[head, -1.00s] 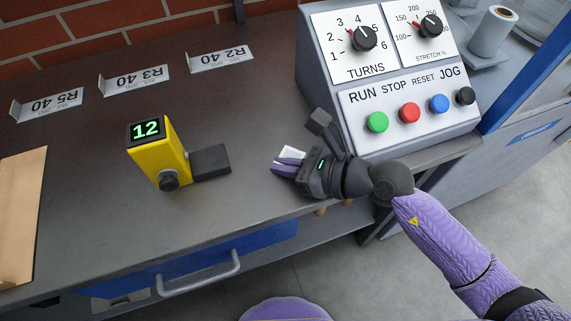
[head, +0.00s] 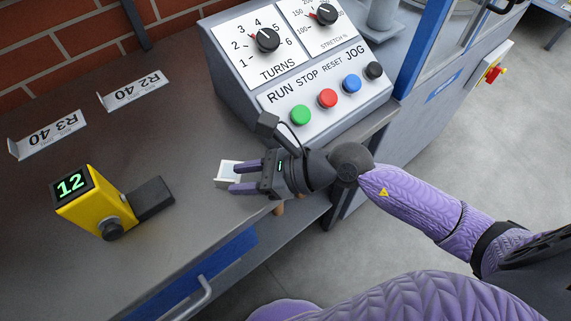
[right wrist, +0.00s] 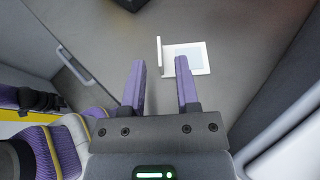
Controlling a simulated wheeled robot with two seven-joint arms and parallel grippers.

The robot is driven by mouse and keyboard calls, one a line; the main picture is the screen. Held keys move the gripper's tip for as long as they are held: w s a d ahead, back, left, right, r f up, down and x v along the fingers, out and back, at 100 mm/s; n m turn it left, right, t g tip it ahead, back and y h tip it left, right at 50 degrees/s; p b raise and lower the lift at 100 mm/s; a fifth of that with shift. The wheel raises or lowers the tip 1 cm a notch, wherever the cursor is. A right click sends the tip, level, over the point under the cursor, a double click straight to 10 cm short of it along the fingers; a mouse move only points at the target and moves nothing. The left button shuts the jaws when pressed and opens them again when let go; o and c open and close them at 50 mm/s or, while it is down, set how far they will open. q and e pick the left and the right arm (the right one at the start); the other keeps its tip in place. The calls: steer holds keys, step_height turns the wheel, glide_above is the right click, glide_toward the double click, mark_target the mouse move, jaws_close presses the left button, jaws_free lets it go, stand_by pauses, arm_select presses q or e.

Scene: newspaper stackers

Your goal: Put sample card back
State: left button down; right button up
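The small white sample card (head: 222,180) rests on the grey bench top near its front edge, just beyond the fingertips of my right gripper (head: 243,177). In the right wrist view the white piece (right wrist: 203,58) has a flat part with a pale blue-grey patch and a short upright edge on its left. Whether this is one card or a card in a small holder, I cannot tell. My right gripper's fingers (right wrist: 160,72) are apart with nothing held between them. My left gripper does not show clearly in either view.
A yellow gauge (head: 95,205) reading 12, with a dark block, stands left on the bench. The control panel (head: 310,75) with dials and buttons is behind my right gripper. Labels R3 40 (head: 47,135) and R2 40 (head: 134,91) stand at the back. The bench between is clear.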

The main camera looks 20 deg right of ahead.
steer(key=v, duration=0.8)
steer(key=shift+s+d, duration=0.15)
steer(key=shift+d, duration=0.05)
steer(key=shift+r, duration=0.1)
